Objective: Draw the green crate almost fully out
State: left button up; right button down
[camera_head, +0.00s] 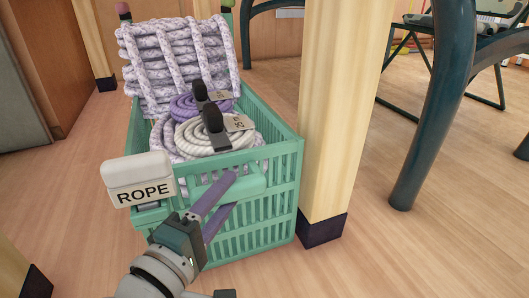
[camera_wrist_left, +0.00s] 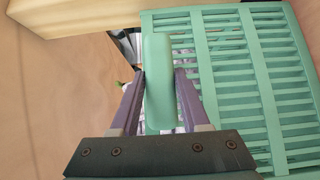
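The green crate (camera_head: 286,180) stands on the wood floor in the head view, its slatted front facing me. A green handle bar (camera_head: 240,184) runs across its front top. A white label reading ROPE (camera_head: 140,180) hangs at its front left corner. My left gripper (camera_head: 232,188) has one finger above the bar and one below. In the left wrist view the bar (camera_wrist_left: 160,80) fills the gap between the fingers, so the gripper looks shut on it. The crate's slatted wall (camera_wrist_left: 235,70) is beside it. My right gripper is in neither view.
Coiled ropes fill the crate: a large white bundle (camera_head: 180,60), a purple coil (camera_head: 200,103) and a white coil (camera_head: 215,133) with tags. A wooden post (camera_head: 340,110) stands close on the crate's right.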

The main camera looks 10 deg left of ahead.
pick_arm(q)
grip_shut()
dwell(0.9)
